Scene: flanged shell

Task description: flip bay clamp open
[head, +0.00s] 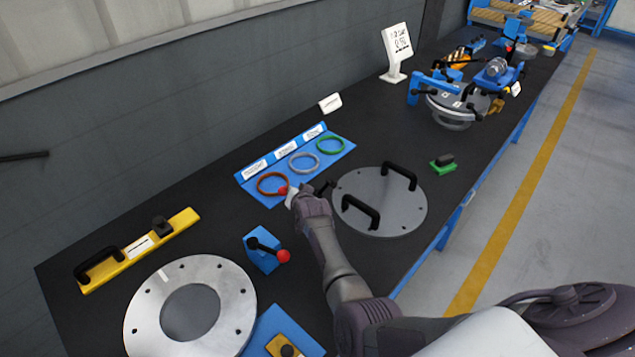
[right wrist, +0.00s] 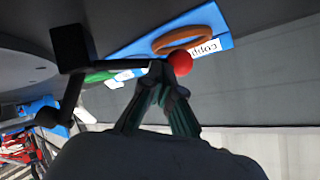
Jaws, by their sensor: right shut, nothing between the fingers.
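Two toggle clamps with red knobs show in the head view. One is a blue block clamp (head: 262,252) with a black lever and a red knob, standing by the large flanged ring. The other is mostly hidden behind my right gripper (head: 292,197); its red knob (head: 283,190) shows at the fingertips. In the right wrist view the gripper (right wrist: 165,88) is shut and empty, its tips right by the red knob (right wrist: 180,63); whether they touch I cannot tell. A black lever and block (right wrist: 72,48) show to the left. My left gripper is not in view.
A blue tray (head: 247,184) holds orange, grey and green rings. A grey round plate with two black handles (head: 405,220) lies right of my forearm. A flanged ring (head: 140,325) and a yellow bar (head: 185,222) lie at the left. A blue fixture (head: 418,92) stands farther back.

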